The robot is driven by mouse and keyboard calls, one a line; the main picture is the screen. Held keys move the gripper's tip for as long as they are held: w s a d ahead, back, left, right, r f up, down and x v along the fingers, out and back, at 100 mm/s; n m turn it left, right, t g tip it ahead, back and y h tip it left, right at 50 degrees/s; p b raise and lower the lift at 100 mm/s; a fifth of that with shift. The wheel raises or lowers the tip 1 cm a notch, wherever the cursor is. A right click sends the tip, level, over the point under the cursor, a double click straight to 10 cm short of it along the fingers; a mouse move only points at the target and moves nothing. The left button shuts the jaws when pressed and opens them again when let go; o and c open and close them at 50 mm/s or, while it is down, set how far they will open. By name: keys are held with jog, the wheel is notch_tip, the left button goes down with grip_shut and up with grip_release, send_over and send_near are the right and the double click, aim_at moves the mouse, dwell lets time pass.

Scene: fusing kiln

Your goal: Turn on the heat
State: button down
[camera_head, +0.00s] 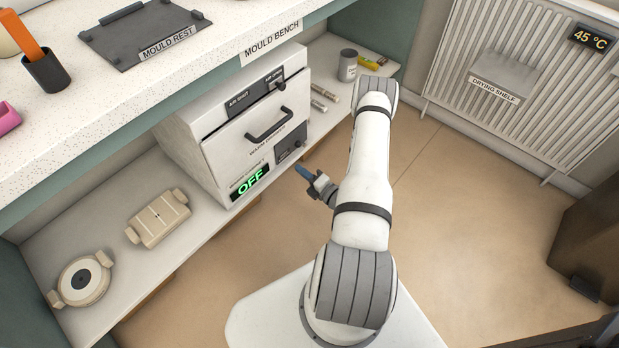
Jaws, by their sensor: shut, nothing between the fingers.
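A white cabinet (213,146) stands on the lower shelf under the mould bench, its front closed, with a dark bar handle (269,124). A display low on its front (250,182) reads OFF in green. A dark control panel (290,143) sits at the lower right of the front; its small markings are too small to read. A dark strip labelled AIR SHUT (254,88) with a small black lever runs along the top. My gripper (304,172) is shut and empty, in front of the cabinet's lower right, its blue-grey fingertips pointing toward it, apparently just short of the panel.
The radiator (520,100) at the back right carries a drying shelf (506,72) and a 45 °C display (593,38). Two cream moulds (158,219) (82,281) lie on the lower shelf. A can (348,65) stands right of the cabinet. Open floor lies right of my arm.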

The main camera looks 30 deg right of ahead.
aim_at(298, 143)
jog(key=shift+w+d+r+b, duration=0.15)
jog(key=shift+w+d+b, duration=0.2)
jog(key=shift+w, duration=0.65)
jog(key=shift+w+d+r+b, duration=0.15)
jog(key=shift+w+d, duration=0.25)
jog(key=shift+w, duration=0.65)
jog(key=shift+w+d+r+b, duration=0.1)
jog(key=shift+w+d+b, duration=0.25)
jog(key=shift+w, duration=0.65)
